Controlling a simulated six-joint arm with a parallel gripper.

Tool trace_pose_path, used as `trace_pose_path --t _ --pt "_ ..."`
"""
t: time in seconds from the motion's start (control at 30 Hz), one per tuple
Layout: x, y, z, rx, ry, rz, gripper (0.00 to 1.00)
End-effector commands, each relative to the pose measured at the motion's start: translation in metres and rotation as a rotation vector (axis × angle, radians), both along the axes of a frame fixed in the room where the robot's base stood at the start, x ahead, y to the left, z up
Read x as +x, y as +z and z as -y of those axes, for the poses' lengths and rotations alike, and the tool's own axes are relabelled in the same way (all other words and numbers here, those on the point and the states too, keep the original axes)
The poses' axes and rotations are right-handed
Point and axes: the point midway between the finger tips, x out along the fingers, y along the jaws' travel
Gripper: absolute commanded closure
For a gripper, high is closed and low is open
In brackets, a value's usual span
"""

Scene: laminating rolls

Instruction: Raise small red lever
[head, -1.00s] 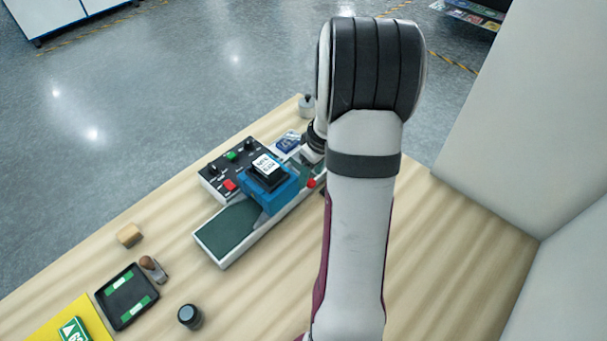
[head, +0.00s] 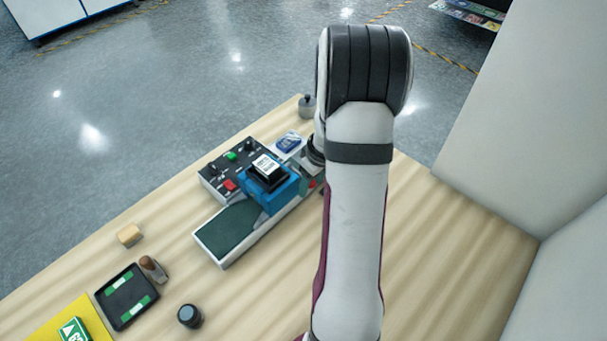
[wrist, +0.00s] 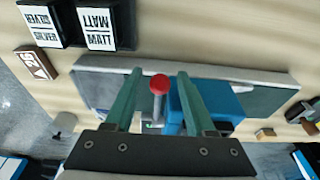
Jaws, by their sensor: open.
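The small red lever (wrist: 159,84) has a round red knob on a short metal stem and shows in the wrist view between my gripper's two green fingers. In the head view its red knob (head: 312,184) is only partly visible beside my arm. My gripper (wrist: 158,76) is open, with one finger on each side of the lever and a gap to the knob. In the head view the gripper is hidden behind my arm. The lever belongs to the laminating machine, whose blue body (head: 270,195) carries a black labelled block on top.
A control panel (head: 222,172) with green and red buttons adjoins the machine. Black blocks labelled MATT (wrist: 101,24) and SILVER (wrist: 45,22) stand beyond the machine in the wrist view. A black tray (head: 127,297), stamp and dark jar lie at the front left. The table's right side is clear.

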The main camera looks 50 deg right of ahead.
Motion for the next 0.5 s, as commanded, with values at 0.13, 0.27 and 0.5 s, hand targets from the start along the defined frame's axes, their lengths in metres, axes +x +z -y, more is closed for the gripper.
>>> trace_pose_path --t 0.13,0.27,0.5 --pt "0.0 -0.0001 0.0 0.0 0.0 0.0 0.45" --pt "0.0 0.0 0.0 0.0 0.0 0.0 0.58" --pt "0.0 0.0001 0.0 0.0 0.0 0.0 0.92"
